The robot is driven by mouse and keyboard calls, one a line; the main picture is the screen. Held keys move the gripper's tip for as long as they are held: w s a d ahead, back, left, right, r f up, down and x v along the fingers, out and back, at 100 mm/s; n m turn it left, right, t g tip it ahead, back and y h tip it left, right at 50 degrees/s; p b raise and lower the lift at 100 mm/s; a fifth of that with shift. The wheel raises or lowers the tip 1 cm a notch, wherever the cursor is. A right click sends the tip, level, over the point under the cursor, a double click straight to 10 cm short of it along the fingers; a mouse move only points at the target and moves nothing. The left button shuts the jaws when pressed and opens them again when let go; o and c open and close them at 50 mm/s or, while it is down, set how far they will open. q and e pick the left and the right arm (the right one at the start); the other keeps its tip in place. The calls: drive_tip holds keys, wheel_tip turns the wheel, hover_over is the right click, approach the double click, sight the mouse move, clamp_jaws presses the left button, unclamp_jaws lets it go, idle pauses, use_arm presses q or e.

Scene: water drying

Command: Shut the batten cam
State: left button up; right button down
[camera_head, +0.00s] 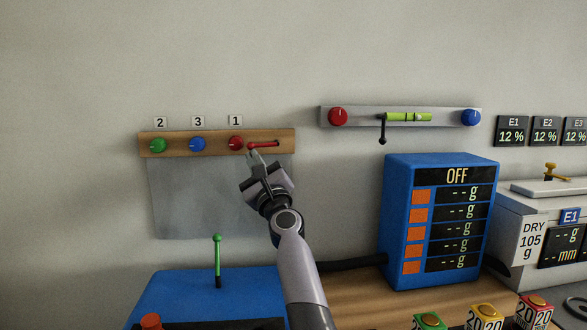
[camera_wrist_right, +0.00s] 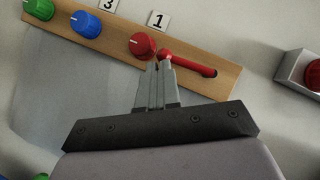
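The batten (camera_head: 187,152) is a wooden strip on the wall with a green, a blue and a red knob. The cam's red lever (camera_head: 266,145) lies along its right part, its ball end at the left beside the red knob (camera_head: 236,143). The lever also shows in the right wrist view (camera_wrist_right: 192,64). My right gripper (camera_head: 252,154) is at the lever's ball end, its fingertips just below the ball. In the right wrist view its fingers (camera_wrist_right: 160,66) are close together and look shut; I see nothing clearly between them. My left gripper is not in view.
A grey sheet (camera_head: 180,205) hangs under the batten. A grey rail (camera_head: 360,115) with a light-green bar is at the right. A blue display box (camera_head: 395,210) reads OFF. A green-knobbed lever (camera_head: 218,262) stands on a blue box (camera_head: 180,293) below.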

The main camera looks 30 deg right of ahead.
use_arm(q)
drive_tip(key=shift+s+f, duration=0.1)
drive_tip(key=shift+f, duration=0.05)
use_arm(e)
drive_tip(key=shift+w+a+y, duration=0.1)
drive_tip(key=shift+a+y, duration=0.2)
idle(0.3)
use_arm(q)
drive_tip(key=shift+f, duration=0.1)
use_arm(e)
drive_tip(key=shift+f, duration=0.15)
